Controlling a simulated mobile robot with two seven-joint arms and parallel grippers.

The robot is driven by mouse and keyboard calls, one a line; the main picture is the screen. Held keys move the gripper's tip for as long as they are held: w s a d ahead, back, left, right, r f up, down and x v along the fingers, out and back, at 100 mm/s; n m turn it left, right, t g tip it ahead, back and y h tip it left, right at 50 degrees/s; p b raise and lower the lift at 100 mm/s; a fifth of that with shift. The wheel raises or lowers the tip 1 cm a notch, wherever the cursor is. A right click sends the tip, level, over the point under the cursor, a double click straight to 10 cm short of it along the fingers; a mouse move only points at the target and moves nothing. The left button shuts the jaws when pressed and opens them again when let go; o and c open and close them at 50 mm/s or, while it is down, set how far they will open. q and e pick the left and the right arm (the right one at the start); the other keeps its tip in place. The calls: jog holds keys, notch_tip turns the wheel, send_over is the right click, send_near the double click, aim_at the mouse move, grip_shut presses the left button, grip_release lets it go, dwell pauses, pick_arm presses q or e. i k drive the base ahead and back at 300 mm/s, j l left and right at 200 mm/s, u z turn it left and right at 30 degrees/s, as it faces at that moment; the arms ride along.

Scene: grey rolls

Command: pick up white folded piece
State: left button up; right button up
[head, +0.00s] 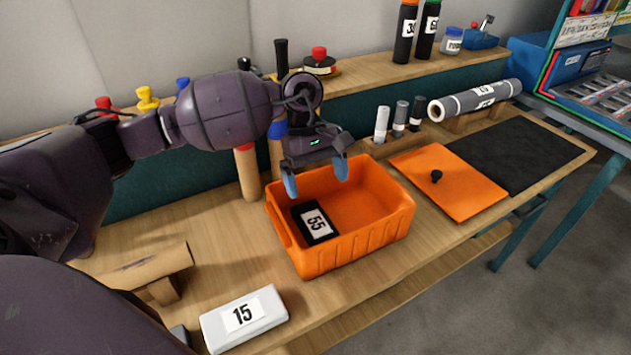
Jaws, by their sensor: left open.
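A white block-like piece with rounded edges (245,317), labelled 15, lies flat on the wooden bench near its front edge. It is the thing that best matches the white folded piece, though I cannot make out folds. My left gripper (316,178) is open, with its two blue fingertips apart and pointing down over the back left part of the orange bin. Nothing shows between the fingers. The gripper is behind and above the white piece, well apart from it. My right gripper is not in view.
The orange bin (358,252) holds a black piece labelled 55 (314,222). An orange board with a black knob (462,190) and a black mat (520,150) lie right. Upright wooden-handled tools stand behind the bin.

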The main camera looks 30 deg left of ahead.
aim_at(226, 326)
jog(key=k+l, duration=0.3)
jog(key=k, duration=0.15)
jog(key=k+l, duration=0.35)
jog(key=k, duration=0.1)
